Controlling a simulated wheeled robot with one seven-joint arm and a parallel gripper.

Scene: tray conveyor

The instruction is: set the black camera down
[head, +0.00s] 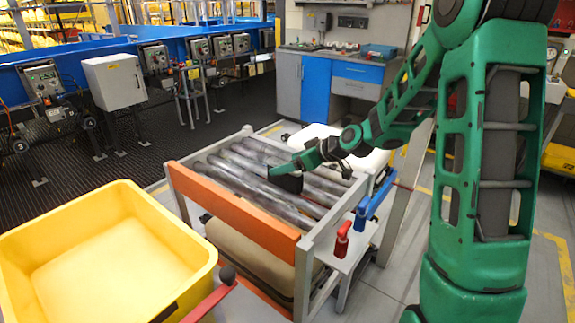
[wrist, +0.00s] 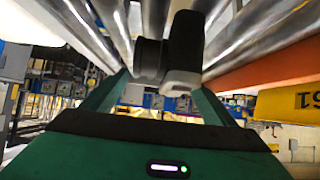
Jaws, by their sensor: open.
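The black camera (head: 287,183) is at the roller conveyor (head: 234,208), over the middle of its rollers. In the wrist view the camera (wrist: 186,45) shows close up, with its round lens (wrist: 150,58) pointing left and a grey part at its lower end. My gripper (head: 285,170) is low over the rollers, right at the camera. In the wrist view its two green fingers (wrist: 160,84) stand apart, with the near end of the camera between or just beyond their tips. The camera seems to rest on the rollers; its underside is hidden.
An orange rail (head: 235,212) edges the conveyor's near side. A large yellow bin (head: 105,250) stands at the front left. Red (head: 342,239) and blue (head: 361,215) handles stick up at the conveyor's right. Bare rollers lie on both sides of the camera.

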